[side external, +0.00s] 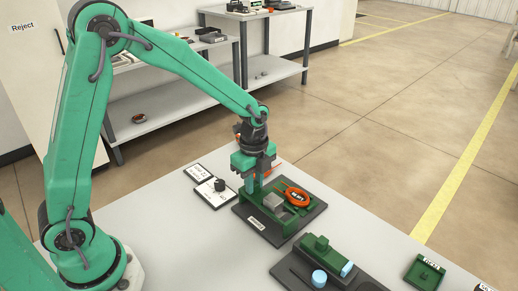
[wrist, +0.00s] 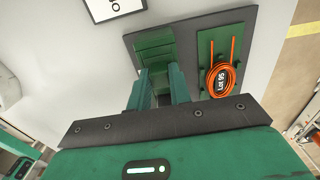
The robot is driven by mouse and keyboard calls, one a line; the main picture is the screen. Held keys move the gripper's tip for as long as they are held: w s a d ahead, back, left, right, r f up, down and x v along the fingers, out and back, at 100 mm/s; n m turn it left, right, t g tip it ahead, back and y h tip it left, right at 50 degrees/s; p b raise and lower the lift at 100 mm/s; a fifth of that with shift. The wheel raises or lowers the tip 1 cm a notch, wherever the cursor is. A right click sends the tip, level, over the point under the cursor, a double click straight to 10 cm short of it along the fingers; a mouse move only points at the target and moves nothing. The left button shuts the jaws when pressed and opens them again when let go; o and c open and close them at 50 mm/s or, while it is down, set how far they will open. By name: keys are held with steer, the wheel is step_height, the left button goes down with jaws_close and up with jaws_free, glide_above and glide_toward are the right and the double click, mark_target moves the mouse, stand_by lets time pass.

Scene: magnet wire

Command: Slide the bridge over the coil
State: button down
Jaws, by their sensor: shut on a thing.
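An orange coil of wire (side external: 295,196) with a dark lot label lies on a green plate on the dark base board (side external: 257,224). It also shows in the wrist view (wrist: 221,80), its two straight ends pointing away from me. A green stepped piece, which looks like the bridge (wrist: 154,46), is at the board's left part, beside the coil and not over it. My gripper (side external: 252,188) is low over the board. Its fingers (wrist: 158,82) are shut on the bridge. The fingers and gripper body hide the grip and the bridge's near end.
A second dark board (side external: 290,270) carries a green block (side external: 319,247) and a pale blue cylinder (side external: 319,279). A green tray (side external: 424,273) lies farther right. Bare table separates the boards.

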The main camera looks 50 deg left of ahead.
steer(key=shift+w, duration=4.75)
steer(key=c, duration=1.7)
jaws_free()
steer(key=shift+w+r, duration=0.1)
steer(key=shift+w, duration=0.05)
steer(key=o, duration=0.3)
steer(key=shift+o, duration=0.2)
steer(key=shift+r, duration=0.1)
step_height(320, 180, up, 6)
steer(key=shift+r, duration=0.1)
